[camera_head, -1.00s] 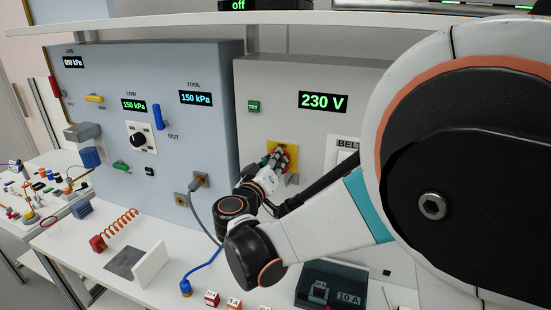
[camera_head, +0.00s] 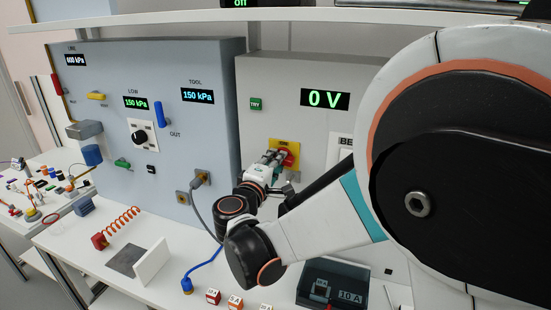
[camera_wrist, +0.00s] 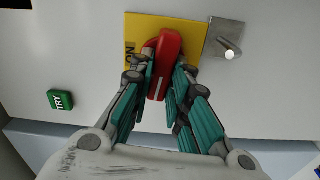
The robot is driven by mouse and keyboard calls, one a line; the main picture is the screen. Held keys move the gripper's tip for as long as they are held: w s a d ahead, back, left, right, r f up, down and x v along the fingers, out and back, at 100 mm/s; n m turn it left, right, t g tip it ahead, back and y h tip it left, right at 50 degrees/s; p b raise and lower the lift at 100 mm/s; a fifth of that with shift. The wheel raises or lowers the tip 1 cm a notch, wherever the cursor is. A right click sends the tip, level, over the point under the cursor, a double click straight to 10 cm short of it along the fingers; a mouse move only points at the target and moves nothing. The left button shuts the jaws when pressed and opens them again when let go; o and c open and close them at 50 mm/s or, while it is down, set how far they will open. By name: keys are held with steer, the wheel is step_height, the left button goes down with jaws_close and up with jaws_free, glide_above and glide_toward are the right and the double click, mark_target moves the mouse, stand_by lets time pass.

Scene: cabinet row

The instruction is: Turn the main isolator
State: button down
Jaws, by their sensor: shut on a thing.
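The main isolator is a red handle (camera_wrist: 165,62) on a yellow plate (camera_wrist: 190,36), fixed to the grey cabinet front. The letters "ON" show on the plate to the left of the handle. The display (camera_head: 325,98) above reads 0 V.
A green TRY button (camera_wrist: 60,101) sits on the same panel. A metal hasp (camera_wrist: 225,40) is beside the plate. The blue-grey pneumatic cabinet (camera_head: 190,125) stands to the left. Below are a bench with a blue cable (camera_head: 205,262) and a dark box (camera_head: 335,285).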

steer(key=shift+n, duration=0.5)
steer(key=shift+f, duration=0.1)
steer(key=c, duration=1.5)
jaws_free()
steer(key=v, duration=0.7)
steer(key=shift+s+a, duration=0.1)
steer(key=shift+s, duration=0.15)
